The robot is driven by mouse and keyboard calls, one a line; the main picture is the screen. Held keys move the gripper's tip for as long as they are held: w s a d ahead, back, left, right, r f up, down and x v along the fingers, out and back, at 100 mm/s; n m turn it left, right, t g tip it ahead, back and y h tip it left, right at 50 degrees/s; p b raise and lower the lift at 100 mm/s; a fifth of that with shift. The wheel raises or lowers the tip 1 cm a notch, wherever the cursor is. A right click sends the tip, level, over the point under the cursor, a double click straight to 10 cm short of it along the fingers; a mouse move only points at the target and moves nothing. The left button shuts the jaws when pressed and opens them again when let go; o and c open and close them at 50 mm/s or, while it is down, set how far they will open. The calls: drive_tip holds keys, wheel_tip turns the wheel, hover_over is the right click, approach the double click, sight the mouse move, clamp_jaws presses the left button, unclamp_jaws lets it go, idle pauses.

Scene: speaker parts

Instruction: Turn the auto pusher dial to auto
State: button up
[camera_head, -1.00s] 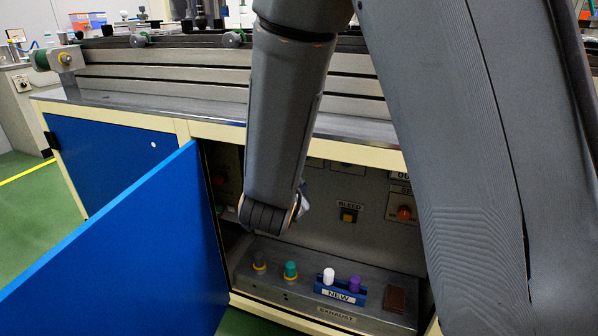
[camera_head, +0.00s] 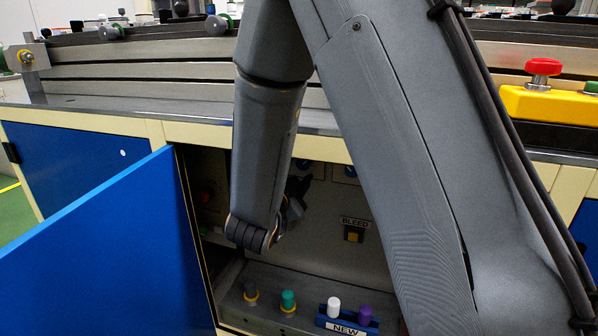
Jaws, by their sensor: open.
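No label reading auto pusher can be made out. My gripper (camera_head: 294,198) is inside the open cabinet in front of the back panel, open and mostly hidden behind my wrist. I see nothing held in it.
The blue cabinet door (camera_head: 105,255) stands open on the left. A yellow button marked BLEED (camera_head: 353,235) is on the back panel. Below, a grey ledge (camera_head: 268,277) carries green, white and purple capped parts. A red button on a yellow box (camera_head: 543,68) sits on the counter.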

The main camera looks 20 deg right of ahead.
drive_tip(key=shift+w+d, duration=0.25)
drive_tip(key=shift+w, duration=0.2)
drive_tip(key=c, duration=1)
drive_tip(key=shift+c, duration=0.2)
